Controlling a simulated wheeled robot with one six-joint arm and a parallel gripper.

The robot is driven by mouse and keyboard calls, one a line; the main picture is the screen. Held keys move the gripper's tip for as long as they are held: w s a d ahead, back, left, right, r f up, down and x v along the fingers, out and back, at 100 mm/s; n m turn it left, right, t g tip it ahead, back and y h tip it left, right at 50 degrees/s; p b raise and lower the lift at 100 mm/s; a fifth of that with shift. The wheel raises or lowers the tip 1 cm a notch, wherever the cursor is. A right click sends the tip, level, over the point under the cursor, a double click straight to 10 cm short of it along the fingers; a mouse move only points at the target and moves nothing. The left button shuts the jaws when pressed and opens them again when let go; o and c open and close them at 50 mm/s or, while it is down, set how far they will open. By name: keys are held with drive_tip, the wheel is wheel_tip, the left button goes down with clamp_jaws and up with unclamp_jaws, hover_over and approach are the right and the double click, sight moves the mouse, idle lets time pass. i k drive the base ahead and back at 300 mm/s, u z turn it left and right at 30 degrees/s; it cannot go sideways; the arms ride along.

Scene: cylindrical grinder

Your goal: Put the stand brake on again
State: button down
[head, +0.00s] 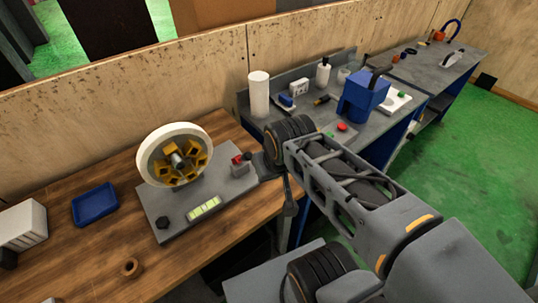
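The stand is a grey plate (222,189) on the wooden bench, carrying an upright white-rimmed wheel (143,160) with yellow-orange blocks around its hub. A small grey part with a red piece (238,160), which looks like the stand brake, is at the plate's right end. My gripper (259,163) is just right of it, at the plate's right edge. Its fingers are dark and small here, and I cannot tell whether they touch the part or how far apart they are. A black knob (162,223) and a strip of pale green cells (203,208) are on the plate's front.
A blue tray (95,204), a white box (22,226) and a small brown ring (131,268) are on the bench to the left. A grey bench (300,112) at the back right holds a white cylinder (259,94) and a blue machine (362,98). Green floor lies right.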

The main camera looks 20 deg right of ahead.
sight(247, 156)
drive_tip(key=z, duration=0.1)
drive_tip(key=k, duration=1.45)
drive_tip(key=u, duration=0.25)
drive_tip(key=i, duration=0.85)
drive_tip(key=u, duration=0.6)
